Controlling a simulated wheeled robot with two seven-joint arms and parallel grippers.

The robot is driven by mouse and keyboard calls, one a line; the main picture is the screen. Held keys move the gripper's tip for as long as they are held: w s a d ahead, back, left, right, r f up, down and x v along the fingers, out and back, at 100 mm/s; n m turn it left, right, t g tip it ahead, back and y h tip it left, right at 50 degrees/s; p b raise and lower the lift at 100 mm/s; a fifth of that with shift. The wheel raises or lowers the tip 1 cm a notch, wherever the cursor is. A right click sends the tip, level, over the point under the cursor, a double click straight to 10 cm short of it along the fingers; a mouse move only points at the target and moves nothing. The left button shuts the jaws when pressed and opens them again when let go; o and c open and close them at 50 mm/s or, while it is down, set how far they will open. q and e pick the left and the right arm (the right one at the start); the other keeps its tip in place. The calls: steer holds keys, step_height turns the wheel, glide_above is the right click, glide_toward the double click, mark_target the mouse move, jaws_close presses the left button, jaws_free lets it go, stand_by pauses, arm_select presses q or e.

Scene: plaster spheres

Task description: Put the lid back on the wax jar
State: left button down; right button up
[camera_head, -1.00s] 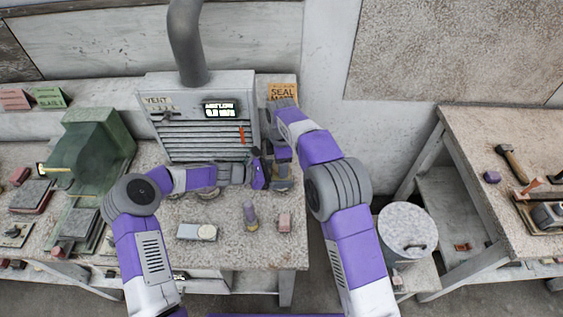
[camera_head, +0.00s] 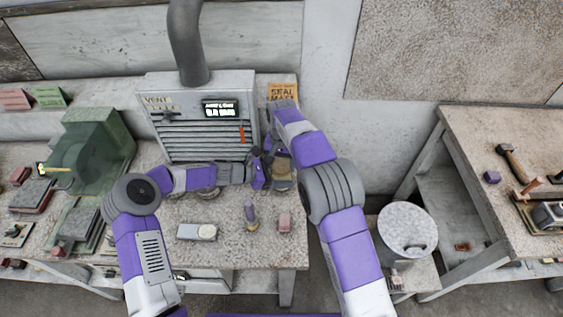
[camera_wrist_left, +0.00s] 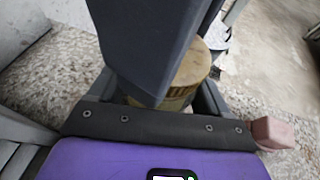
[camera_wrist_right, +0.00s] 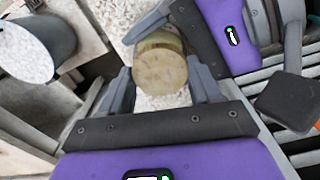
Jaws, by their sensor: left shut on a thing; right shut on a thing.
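The wax jar (camera_head: 282,180) is a tan, round jar near the right end of the bench, partly hidden by my grippers. Its lid, a worn yellowish disc, shows at the top of the jar in the left wrist view (camera_wrist_left: 193,64) and between my right fingers in the right wrist view (camera_wrist_right: 160,72). My left gripper (camera_head: 264,170) is shut on the jar from its left side. My right gripper (camera_head: 281,158) comes from above and right, shut on the lid. The lid looks close over the jar; I cannot tell whether they touch.
A vent box (camera_head: 205,125) stands behind the left arm. A purple-topped piece (camera_head: 250,216), a pink block (camera_head: 284,222) and a pale box (camera_head: 197,232) lie on the bench in front. A round bin (camera_head: 407,232) stands to the right, past the bench edge.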

steer(key=m, duration=0.9)
steer(key=shift+m, duration=0.3)
steer(key=m, duration=0.3)
steer(key=shift+m, duration=0.4)
steer(key=m, duration=0.4)
steer(key=o, duration=1.2)
steer(key=shift+o, duration=0.2)
step_height(320, 180, up, 12)
